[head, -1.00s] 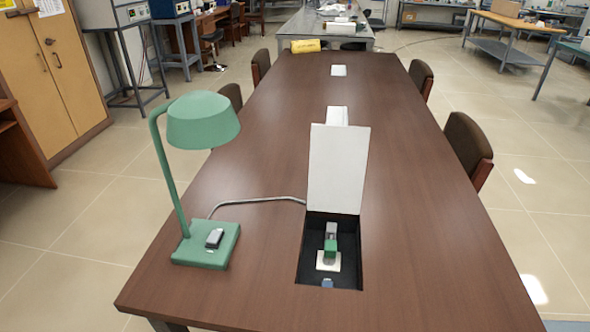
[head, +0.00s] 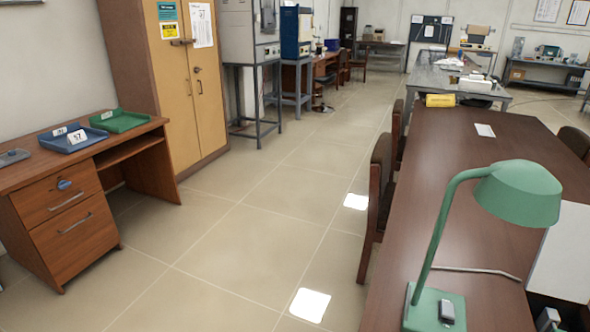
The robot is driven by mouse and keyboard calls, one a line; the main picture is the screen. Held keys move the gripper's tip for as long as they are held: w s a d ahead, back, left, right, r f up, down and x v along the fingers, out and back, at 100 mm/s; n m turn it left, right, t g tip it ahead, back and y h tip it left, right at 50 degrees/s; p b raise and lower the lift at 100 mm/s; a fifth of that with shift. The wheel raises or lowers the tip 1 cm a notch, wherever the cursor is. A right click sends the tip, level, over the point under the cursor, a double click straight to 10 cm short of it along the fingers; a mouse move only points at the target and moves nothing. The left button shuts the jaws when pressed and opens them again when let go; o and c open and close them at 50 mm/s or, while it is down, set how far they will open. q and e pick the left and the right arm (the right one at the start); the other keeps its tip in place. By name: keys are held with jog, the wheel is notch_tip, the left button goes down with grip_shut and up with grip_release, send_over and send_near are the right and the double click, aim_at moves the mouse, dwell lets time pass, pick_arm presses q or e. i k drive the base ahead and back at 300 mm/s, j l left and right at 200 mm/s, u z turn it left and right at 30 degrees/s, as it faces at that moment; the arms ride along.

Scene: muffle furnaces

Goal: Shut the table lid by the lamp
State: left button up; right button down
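The table lid (head: 568,252) is a white panel standing open and upright at the right edge of the head view, partly cut off. At its foot, part of the dark table opening (head: 545,308) shows, with a small grey and green item in it. The green lamp (head: 520,192) stands on the brown table (head: 440,205) to the left of the lid. Its base (head: 434,312) is at the bottom of the view, and its cord runs right toward the opening. Neither of my grippers is in view.
Chairs (head: 377,205) stand along the table's left side. A wooden desk (head: 85,190) with blue and green trays is at the left, beside a tall cabinet (head: 190,85). The tiled floor (head: 235,240) between desk and table is clear. A yellow item (head: 440,100) lies beyond the table's far end.

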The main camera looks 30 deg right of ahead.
aim_at(560, 268)
jog(key=i+j+u, duration=0.2)
jog(key=i, duration=0.25)
jog(key=i+j+u, duration=0.2)
jog(key=i+j, duration=0.15)
jog(key=i+z, duration=0.8)
jog(key=i+j+z, duration=0.1)
jog(key=z, duration=0.35)
jog(key=i+l+z, duration=0.1)
jog(key=i+z, duration=0.15)
jog(key=z, duration=0.2)
jog(key=i+z, duration=0.3)
jog(key=z, duration=0.2)
jog(key=i+j+z, duration=0.15)
jog(key=z, duration=0.3)
jog(key=i+j+z, duration=0.25)
jog(key=z, duration=0.25)
jog(key=i+j+z, duration=0.3)
jog(key=z, duration=0.15)
